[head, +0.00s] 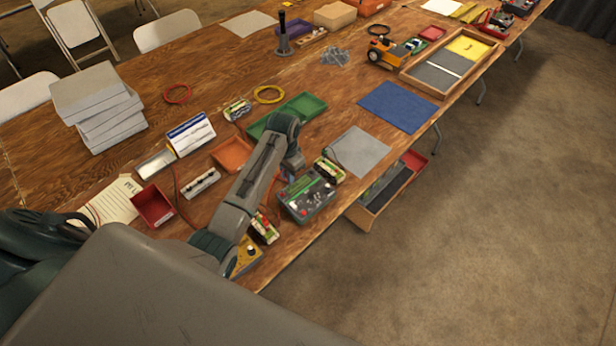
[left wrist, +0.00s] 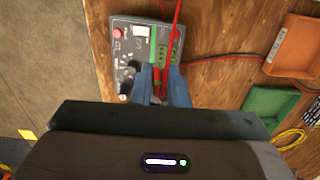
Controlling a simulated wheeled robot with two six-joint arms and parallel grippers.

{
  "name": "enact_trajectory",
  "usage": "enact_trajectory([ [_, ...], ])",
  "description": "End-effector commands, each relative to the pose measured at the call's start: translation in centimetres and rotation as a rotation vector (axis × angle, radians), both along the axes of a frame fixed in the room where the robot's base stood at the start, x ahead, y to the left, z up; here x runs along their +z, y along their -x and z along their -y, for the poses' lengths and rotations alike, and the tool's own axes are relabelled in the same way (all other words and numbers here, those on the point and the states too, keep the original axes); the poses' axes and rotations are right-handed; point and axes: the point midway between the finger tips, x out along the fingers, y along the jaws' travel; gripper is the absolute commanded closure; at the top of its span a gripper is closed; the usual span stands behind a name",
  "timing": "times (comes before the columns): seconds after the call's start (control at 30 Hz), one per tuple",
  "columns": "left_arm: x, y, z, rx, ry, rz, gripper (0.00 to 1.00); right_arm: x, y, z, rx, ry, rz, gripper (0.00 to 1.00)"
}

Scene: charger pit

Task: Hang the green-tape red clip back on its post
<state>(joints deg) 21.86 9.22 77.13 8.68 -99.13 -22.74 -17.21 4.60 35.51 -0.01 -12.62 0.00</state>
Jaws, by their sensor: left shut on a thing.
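The grey-and-green charger (head: 307,197) sits near the table's front edge; its face also shows at the upper left of the left wrist view (left wrist: 128,60). My left gripper (left wrist: 160,88) is shut on the red clip (left wrist: 165,74), whose red lead runs up past the charger's green strip. The clip is beside the charger's green strip in that view; I cannot tell whether it touches a post. The green tape cannot be told from the green strip. In the head view my left arm hides the clip and most of the gripper (head: 291,170). My right gripper is not in view.
Batteries (head: 328,170) stand close behind the charger. An orange tray (head: 232,155), a green tray (head: 305,106) and a red bin (head: 152,205) are nearby. A grey mat (head: 360,151) lies bare to the right. An open drawer (head: 385,190) sticks out below the table edge.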

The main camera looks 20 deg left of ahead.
Motion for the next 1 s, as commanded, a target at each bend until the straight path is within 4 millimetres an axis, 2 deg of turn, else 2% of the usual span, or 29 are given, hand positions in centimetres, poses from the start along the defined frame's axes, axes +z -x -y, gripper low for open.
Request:
enact_trajectory([
  [0.1, 0.0, 0.3, -1.6, 0.001, -0.001, -0.001, 0.99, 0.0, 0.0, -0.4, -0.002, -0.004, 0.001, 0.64],
  [0.23, -0.1, 0.4, -2.3, 0.000, -0.001, -0.001, 0.99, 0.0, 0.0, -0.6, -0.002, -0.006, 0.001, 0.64],
  [0.67, -0.1, 0.5, -2.4, 0.000, 0.000, 0.000, 0.99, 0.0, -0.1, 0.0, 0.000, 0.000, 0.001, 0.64],
  [1.0, -1.8, 0.5, -2.4, 0.000, 0.000, -0.002, 0.99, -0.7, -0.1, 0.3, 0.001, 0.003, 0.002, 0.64],
])
